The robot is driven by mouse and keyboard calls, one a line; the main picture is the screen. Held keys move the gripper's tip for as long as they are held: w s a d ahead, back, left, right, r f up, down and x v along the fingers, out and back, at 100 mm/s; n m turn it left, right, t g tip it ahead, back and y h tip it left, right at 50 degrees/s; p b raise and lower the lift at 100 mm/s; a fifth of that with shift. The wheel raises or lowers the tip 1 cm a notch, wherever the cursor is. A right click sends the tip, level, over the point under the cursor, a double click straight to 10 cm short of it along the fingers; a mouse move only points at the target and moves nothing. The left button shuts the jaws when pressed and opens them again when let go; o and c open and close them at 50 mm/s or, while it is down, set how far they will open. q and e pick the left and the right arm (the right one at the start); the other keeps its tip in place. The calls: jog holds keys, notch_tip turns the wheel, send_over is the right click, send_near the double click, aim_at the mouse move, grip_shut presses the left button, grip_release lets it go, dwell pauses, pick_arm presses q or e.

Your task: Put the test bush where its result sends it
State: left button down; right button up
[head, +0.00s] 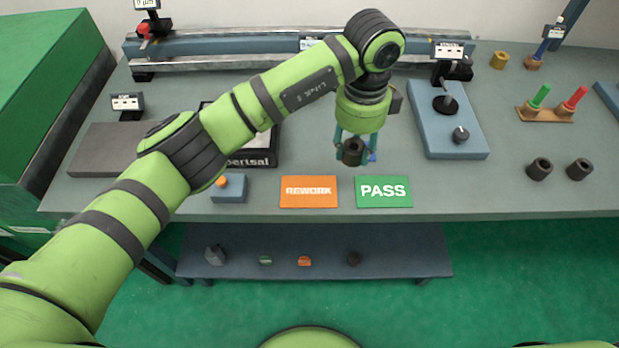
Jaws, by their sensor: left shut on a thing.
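My left gripper (355,148) is shut on a dark, hollow cylindrical bush (352,153). It holds the bush over the bench, behind the gap between the orange REWORK card (308,192) and the green PASS card (384,192). Both cards lie flat near the bench's front edge with nothing on them. I cannot tell how high the bush is above the bench. Two similar dark bushes, a left one (540,168) and a right one (579,169), stand on the bench at the right. My right gripper is not in view.
A blue fixture (450,140) with dark pegs stands right of the gripper. Green and red handled gauges sit in a wooden holder (546,114). A long rail instrument (220,63) spans the back. A small blue block with an orange button (228,188) is left of REWORK. A lower shelf (320,262) holds small parts.

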pick_arm(q)
jog(key=p, duration=0.3)
send_over(309, 191)
notch_tip(309, 191, down, 4)
jog(key=shift+d+f, duration=0.1)
jog(key=shift+f, duration=0.3)
notch_tip(309, 191, down, 3)
jog(key=shift+f+p, duration=0.15)
jog(key=shift+p, duration=0.65)
jog(key=shift+f, duration=0.3)
jog(key=shift+f, duration=0.1)
jog(key=shift+f, duration=0.1)
jog(key=c, duration=0.7)
grip_release()
jog(key=shift+c, duration=0.2)
